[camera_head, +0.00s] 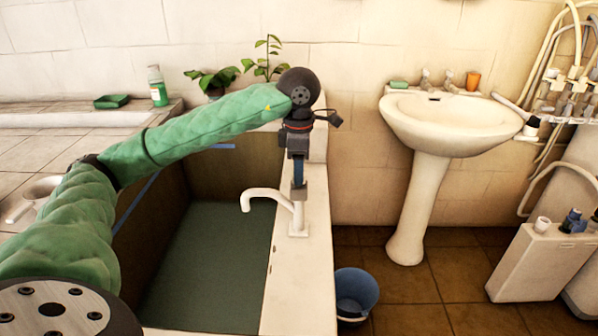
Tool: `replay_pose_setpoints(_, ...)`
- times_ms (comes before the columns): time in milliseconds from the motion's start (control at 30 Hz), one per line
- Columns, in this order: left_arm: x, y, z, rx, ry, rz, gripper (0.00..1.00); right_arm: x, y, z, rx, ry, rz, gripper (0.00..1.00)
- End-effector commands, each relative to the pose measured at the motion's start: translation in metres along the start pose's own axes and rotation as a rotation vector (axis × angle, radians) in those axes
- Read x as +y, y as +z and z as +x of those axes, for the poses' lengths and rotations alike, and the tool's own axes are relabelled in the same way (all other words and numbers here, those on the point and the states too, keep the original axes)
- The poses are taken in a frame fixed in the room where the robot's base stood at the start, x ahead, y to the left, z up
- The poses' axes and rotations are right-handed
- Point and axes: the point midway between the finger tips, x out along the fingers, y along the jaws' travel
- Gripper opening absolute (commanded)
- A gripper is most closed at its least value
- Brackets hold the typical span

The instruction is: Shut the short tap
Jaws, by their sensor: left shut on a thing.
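A white tap (272,195) with a spout hooked to the left stands on the pale ledge at the right side of the sunken trough. It is the tap my left gripper is at, and I take it as the short tap. My left gripper (298,183) comes down from above and is shut on the top of this tap, at its handle. The fingers hide most of the handle, so its exact angle cannot be told. No water is clearly seen running from the spout. My right gripper is not in view.
The trough (215,255) has a green floor. A blue bucket (355,293) stands on the tiles right of the ledge. A white pedestal washbasin (450,128) with two small taps stands at the right. A plant (213,80) and green bottle (157,86) are behind my arm.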

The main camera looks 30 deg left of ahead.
Motion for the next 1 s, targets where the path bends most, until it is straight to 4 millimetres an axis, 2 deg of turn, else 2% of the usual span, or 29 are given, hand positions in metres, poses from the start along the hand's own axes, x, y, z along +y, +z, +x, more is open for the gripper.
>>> replay_pose_setpoints(533, 0.0009, -0.0004, -0.0015, -0.001, 0.002, 0.027, 0.19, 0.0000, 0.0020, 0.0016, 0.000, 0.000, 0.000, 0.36)
replay_pose_setpoints(567, 0.0009, -0.0004, -0.0015, -0.001, 0.002, 0.027, 0.44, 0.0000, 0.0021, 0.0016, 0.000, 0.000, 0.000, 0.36)
replay_pose_setpoints(667, 0.0008, -0.0003, -0.0013, -0.001, 0.002, 0.027, 0.63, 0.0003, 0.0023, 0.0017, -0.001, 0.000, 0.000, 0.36)
replay_pose_setpoints(1000, 0.0004, 0.0001, -0.0029, -0.001, 0.001, 0.027, 0.64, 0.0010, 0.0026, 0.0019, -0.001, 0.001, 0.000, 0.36)
